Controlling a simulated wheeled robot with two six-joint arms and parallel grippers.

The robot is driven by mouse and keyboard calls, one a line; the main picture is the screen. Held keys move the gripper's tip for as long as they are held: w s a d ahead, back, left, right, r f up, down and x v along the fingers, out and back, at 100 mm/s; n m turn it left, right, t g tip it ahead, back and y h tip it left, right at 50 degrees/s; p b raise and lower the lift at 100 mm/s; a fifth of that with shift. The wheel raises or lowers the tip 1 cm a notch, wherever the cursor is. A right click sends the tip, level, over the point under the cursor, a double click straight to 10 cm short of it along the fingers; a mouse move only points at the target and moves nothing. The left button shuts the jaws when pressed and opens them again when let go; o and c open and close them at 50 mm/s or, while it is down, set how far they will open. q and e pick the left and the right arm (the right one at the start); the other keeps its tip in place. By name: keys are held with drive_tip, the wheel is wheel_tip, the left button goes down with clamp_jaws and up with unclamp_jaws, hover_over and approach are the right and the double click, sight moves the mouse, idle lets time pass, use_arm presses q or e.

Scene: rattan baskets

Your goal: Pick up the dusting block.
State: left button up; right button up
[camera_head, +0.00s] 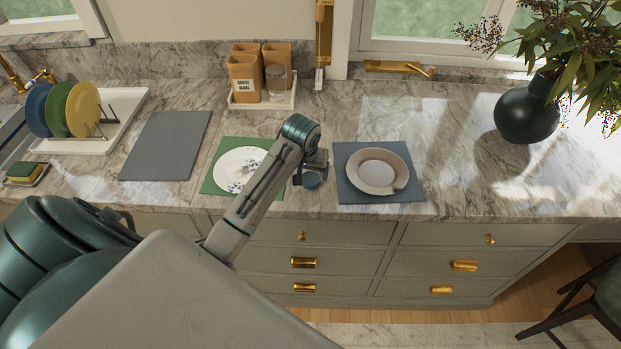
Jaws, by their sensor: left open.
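A small block with a dark green top and yellow lower part (24,170), like a sponge, lies on a small dish at the far left of the counter. It is the only thing I see that looks like the dusting block. My left gripper (312,180) is far to its right, over the counter's front part between the green mat and the blue-grey mat. It is open. Its fingers are small and partly hidden by the wrist, and I see nothing clearly held. My right gripper is not in view.
A patterned plate (236,163) lies on a green mat (212,184), partly behind my left arm. A beige plate (375,170) lies on a blue-grey mat (350,193). A plate rack (95,143), grey board (165,145), canisters (244,78) and dark vase (527,112) also stand on the counter.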

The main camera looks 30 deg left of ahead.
sight(311, 177)
use_arm(q)
drive_tip(key=p+x, duration=0.1)
drive_tip(key=x, duration=0.2)
drive_tip(key=shift+w+d+f+p, duration=0.1)
drive_tip(key=shift+w+d+p, duration=0.1)
drive_tip(key=shift+p, duration=0.1)
drive_tip(key=shift+w+a+f, duration=0.1)
drive_tip(key=shift+f, duration=0.4)
drive_tip(key=c, duration=1.1)
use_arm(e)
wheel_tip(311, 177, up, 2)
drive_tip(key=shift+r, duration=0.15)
use_arm(q)
drive_tip(key=shift+r, duration=0.15)
drive_tip(key=shift+c, duration=0.2)
